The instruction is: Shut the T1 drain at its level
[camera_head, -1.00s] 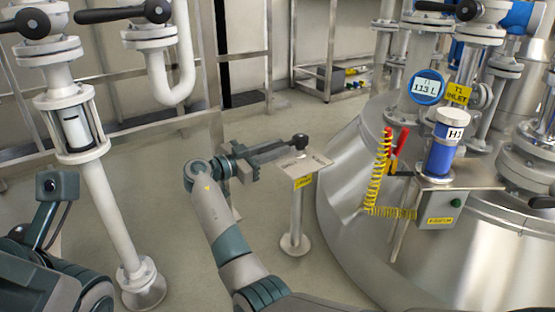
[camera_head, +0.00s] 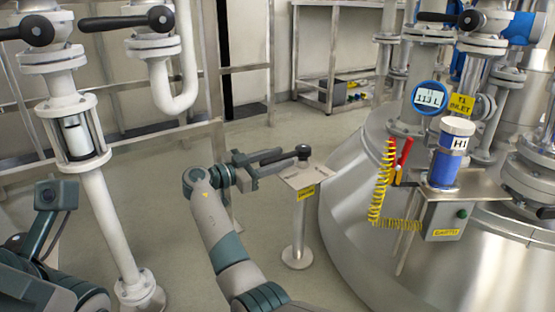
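The small post (camera_head: 299,228) carries a tilted grey plate with a yellow label (camera_head: 306,193) too small to read. A black lever (camera_head: 285,156) on its top points left from a dark hub (camera_head: 303,151). My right gripper (camera_head: 268,163) is at the lever's left end. Its fingers look apart, with the lever's end between or just in front of them; contact cannot be told. The blue round gauge (camera_head: 430,97) on the T1 tank (camera_head: 350,188) reads 113 L. My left arm shows at the lower left; its fingers are out of view.
A box with a green button (camera_head: 443,217), a blue H1 cylinder (camera_head: 448,155) and a yellow coiled cord (camera_head: 379,190) stand by the tank. A white pipe with a sight glass (camera_head: 76,138) rises at left.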

